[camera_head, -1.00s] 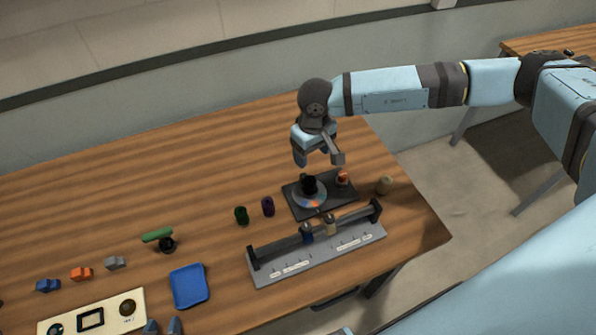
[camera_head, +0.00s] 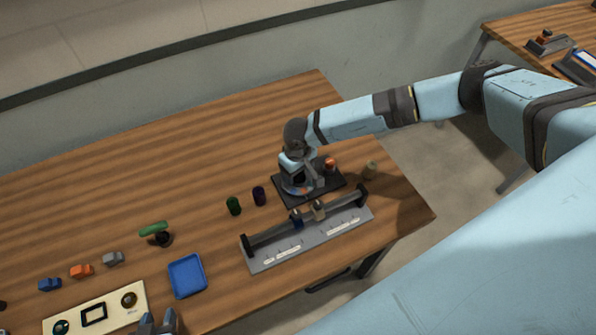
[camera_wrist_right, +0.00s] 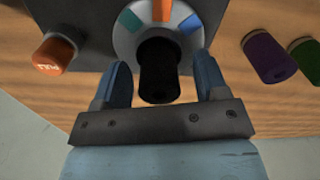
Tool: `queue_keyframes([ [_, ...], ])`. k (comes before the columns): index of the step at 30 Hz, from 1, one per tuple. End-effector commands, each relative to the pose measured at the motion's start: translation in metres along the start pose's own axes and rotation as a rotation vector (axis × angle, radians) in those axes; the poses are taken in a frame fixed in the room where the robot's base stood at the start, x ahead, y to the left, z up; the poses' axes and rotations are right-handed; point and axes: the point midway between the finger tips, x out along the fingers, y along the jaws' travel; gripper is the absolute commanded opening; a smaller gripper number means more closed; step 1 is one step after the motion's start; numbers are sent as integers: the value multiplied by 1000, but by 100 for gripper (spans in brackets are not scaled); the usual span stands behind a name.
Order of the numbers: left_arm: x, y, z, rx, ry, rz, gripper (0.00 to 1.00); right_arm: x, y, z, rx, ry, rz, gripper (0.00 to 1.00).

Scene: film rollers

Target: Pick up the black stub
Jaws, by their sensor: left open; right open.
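The black stub (camera_wrist_right: 158,78) stands on a round grey dial (camera_wrist_right: 125,42) with coloured segments in the right wrist view. My right gripper (camera_wrist_right: 160,66) is open, with one finger on each side of the stub. Small gaps show between the fingers and the stub. In the head view my right gripper (camera_head: 299,184) is low over the dial's dark base plate (camera_head: 328,187) and hides the stub. My left gripper (camera_head: 160,322) is open at the bottom edge of the head view, away from the stub.
An orange button (camera_wrist_right: 54,53) sits beside the dial. Purple (camera_head: 259,196) and green (camera_head: 233,206) cylinders stand to the left, a tan one (camera_head: 370,170) to the right. A grey rack with a bar (camera_head: 262,262) lies in front. A blue tray (camera_head: 187,276) is further left.

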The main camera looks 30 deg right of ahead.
Motion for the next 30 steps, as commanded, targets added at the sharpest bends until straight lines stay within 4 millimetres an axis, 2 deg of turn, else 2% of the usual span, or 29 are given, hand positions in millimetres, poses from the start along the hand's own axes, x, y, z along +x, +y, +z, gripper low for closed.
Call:
queue_keyframes([
  [7,0,1,2,-2,-4,0,43,3,0,0,0,0,1,67],
  [8,0,1,2,-3,-6,1,43,3,0,0,0,0,0,65],
  [16,0,4,4,-4,-10,5,43,3,0,0,0,0,0,2],
  [25,0,4,4,-4,-9,6,43,0,0,-1,0,2,-1,0],
  [30,1,4,5,-4,-8,6,43,-13,0,-2,0,4,-2,0],
])
